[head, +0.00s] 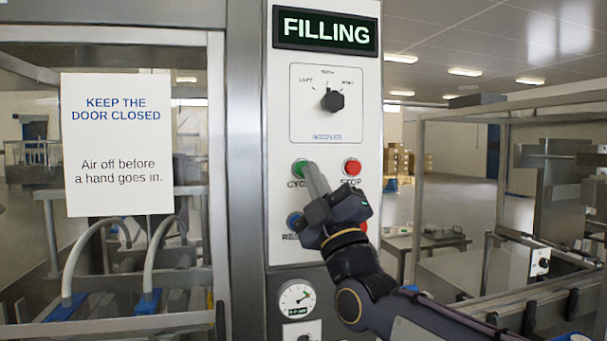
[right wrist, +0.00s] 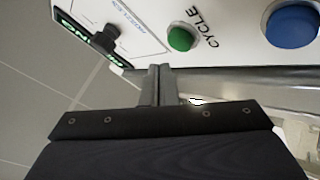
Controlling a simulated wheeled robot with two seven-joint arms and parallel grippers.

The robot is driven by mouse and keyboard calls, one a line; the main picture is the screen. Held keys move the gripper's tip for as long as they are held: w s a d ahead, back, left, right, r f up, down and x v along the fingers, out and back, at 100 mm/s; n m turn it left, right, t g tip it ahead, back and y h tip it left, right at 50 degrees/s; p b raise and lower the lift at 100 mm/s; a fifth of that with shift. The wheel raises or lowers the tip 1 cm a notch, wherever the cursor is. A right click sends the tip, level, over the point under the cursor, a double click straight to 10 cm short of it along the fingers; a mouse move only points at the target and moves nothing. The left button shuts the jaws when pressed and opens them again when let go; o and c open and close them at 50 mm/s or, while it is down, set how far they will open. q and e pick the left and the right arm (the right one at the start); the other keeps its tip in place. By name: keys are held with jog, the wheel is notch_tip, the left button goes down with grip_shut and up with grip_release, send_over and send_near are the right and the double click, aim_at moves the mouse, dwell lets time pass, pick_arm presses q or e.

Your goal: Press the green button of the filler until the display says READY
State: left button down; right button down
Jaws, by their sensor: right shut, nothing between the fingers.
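The filler's white control panel (head: 282,150) carries a dark display (head: 326,29) that reads FILLING in pale green letters. The green button (head: 299,169), labelled CYCLE, is partly hidden behind the fingertips of my right gripper (head: 312,168) in the head view. That gripper is shut and empty, its fingers pointing up and left at the button. In the right wrist view the green button (right wrist: 181,39) shows whole, just beyond and right of the shut fingertips (right wrist: 160,69); I cannot tell if they touch anything. My left gripper is not in view.
A red STOP button (head: 352,167) sits right of the green one. A blue button (head: 294,219) below is partly hidden by my gripper. A black selector knob (head: 332,101) is above, a gauge (head: 296,298) below. A door with a sign (head: 117,143) stands left.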

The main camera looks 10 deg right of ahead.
jog(key=s+b, duration=0.1)
jog(key=s, duration=0.2)
jog(key=shift+s+b, duration=0.3)
jog(key=shift+s, duration=0.1)
jog(key=shift+f, duration=0.1)
dwell(0.4)
jog(key=s+d+f+m+g+h, duration=0.1)
jog(key=s+d+f+m+g, duration=0.2)
jog(key=f, duration=0.6)
jog(key=s+d+f+m+g+h, duration=0.1)
jog(key=f+m+g, duration=0.25)
jog(key=f, duration=0.45)
jog(key=s+d+f+m+g+h, duration=0.1)
jog(key=s+d+f+m+g, duration=0.15)
jog(key=f+g, duration=0.45)
jog(key=s+a+f+m+g+p, duration=0.1)
jog(key=s+f+m+g, duration=0.6)
jog(key=s+f, duration=1.2)
notch_tip(320, 180, down, 4)
jog(key=shift+s+f+m, duration=0.1)
jog(key=shift+s+m, duration=0.15)
jog(key=shift+m, duration=0.15)
dwell(1.8)
